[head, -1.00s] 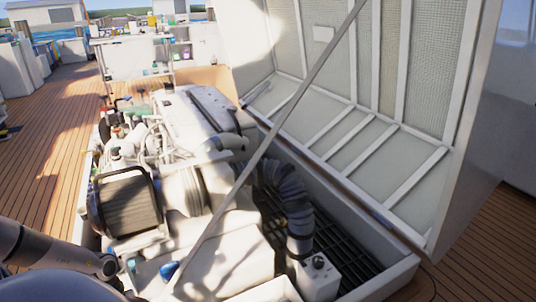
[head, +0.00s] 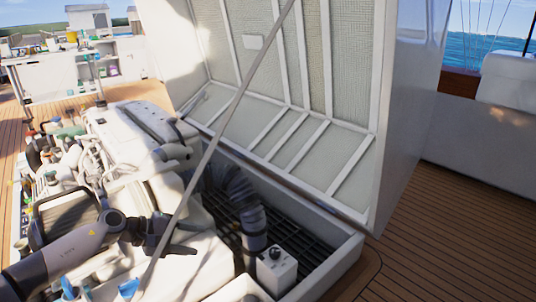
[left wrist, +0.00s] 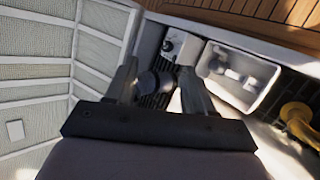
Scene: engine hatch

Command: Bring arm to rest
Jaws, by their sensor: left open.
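My left arm comes in from the lower left in the head view. Its dark gripper (head: 180,238) is over the white engine (head: 125,135), close to the thin prop rod in the picture. In the left wrist view the two fingers (left wrist: 158,80) are apart with nothing held between them. The dark corrugated hose (head: 245,200) and the grey box with a black knob (head: 277,268) are to the right of the gripper. My right gripper is not in view.
The raised hatch lid (head: 285,90) stands behind the engine bay, with the slanting prop rod (head: 215,130) in front. A white bin (left wrist: 238,78) and a yellow curved part (left wrist: 298,120) show in the left wrist view. Open wooden deck (head: 430,230) lies at right.

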